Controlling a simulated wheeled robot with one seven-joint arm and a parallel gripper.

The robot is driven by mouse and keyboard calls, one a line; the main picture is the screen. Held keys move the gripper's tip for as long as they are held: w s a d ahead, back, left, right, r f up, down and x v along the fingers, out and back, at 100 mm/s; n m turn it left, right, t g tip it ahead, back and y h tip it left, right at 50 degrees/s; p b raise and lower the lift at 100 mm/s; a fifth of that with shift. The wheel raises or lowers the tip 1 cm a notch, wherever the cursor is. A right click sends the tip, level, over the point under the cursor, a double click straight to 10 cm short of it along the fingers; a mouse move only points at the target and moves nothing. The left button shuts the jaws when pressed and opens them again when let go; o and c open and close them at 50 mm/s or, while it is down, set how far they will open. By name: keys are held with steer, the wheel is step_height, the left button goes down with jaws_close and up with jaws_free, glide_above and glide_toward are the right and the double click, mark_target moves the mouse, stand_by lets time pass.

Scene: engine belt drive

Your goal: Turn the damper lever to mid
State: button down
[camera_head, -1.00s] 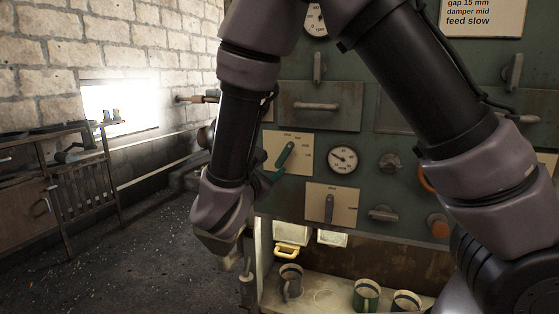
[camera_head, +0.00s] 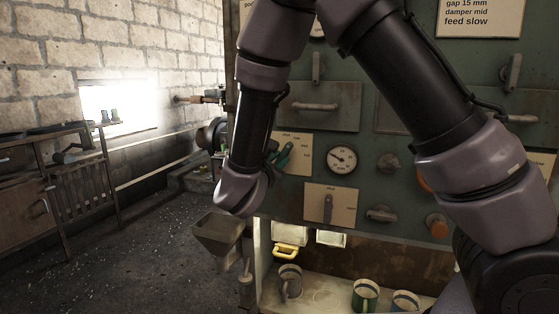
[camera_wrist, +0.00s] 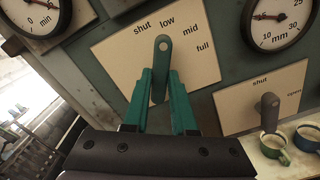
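The damper lever (camera_wrist: 162,46) is a grey-green handle with a hole near its tip, on a pale plate (camera_wrist: 118,50) marked shut, low, mid and full. In the wrist view its tip points close to "low", left of "mid". My gripper (camera_wrist: 161,78) has two teal fingers, one on each side of the lever, with the lever in the gap between them. The gap is only slightly wider than the lever, and contact is hard to make out. In the head view the plate (camera_head: 299,156) shows beside my wrist, which partly covers the lever.
A round gauge (camera_head: 342,159) sits right of the plate. A second plate with a lever (camera_head: 328,208) is below it, with knobs (camera_head: 381,214) to the right. Mugs (camera_head: 366,295) stand on the shelf below. A grey hopper (camera_head: 219,238) is at lower left.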

steer(key=shift+m, duration=2.9)
steer(key=shift+a, duration=0.1)
steer(key=c, duration=0.7)
jaws_free()
steer(key=shift+r, duration=0.1)
steer(key=shift+s, duration=0.1)
steer(key=v, duration=1)
steer(key=shift+s+a, duration=0.1)
steer(key=shift+s, duration=0.2)
